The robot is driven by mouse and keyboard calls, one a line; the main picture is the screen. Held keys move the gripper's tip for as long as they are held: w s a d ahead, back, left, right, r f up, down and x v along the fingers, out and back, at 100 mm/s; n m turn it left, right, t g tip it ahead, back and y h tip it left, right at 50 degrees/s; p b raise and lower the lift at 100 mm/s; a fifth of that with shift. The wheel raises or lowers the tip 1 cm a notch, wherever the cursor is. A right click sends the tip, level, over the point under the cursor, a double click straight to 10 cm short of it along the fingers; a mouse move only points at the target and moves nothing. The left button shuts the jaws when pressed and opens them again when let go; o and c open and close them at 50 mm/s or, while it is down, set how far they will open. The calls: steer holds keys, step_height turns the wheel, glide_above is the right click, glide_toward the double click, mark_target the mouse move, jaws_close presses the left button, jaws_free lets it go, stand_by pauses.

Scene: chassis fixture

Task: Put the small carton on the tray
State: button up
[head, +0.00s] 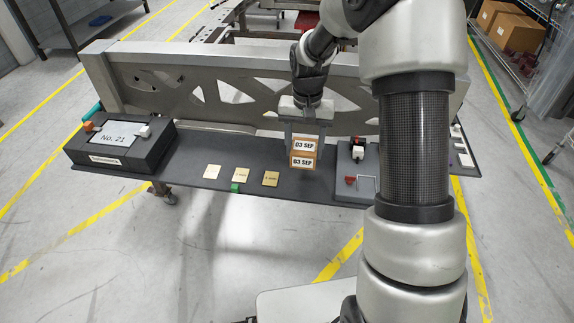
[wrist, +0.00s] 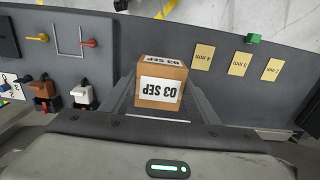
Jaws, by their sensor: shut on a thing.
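The small brown carton (head: 303,165), with white "03 SEP" labels on two faces, is in my gripper (head: 304,140). The gripper is shut on it, above or at the long dark shelf (head: 215,155). In the wrist view the carton (wrist: 162,82) sits between the two fingers, its label upside down. I cannot tell if its underside touches the shelf. No separate tray stands out clearly; the flat grey panel (head: 355,187) is right of the carton.
Three gold plates (head: 241,175) and a green block (head: 235,187) lie left of the carton. A dark box marked "No. 21" (head: 120,148) stands at the far left. Red, white and yellow fittings and a wire loop (wrist: 68,40) stand on the grey panel. A metal beam (head: 200,85) runs behind.

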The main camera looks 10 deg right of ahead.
mark_target(304, 162)
steer(key=shift+f, duration=2.85)
steer(key=shift+b, duration=0.3)
steer(key=shift+f, duration=0.2)
steer(key=o, duration=1.3)
steer(key=shift+r, duration=0.15)
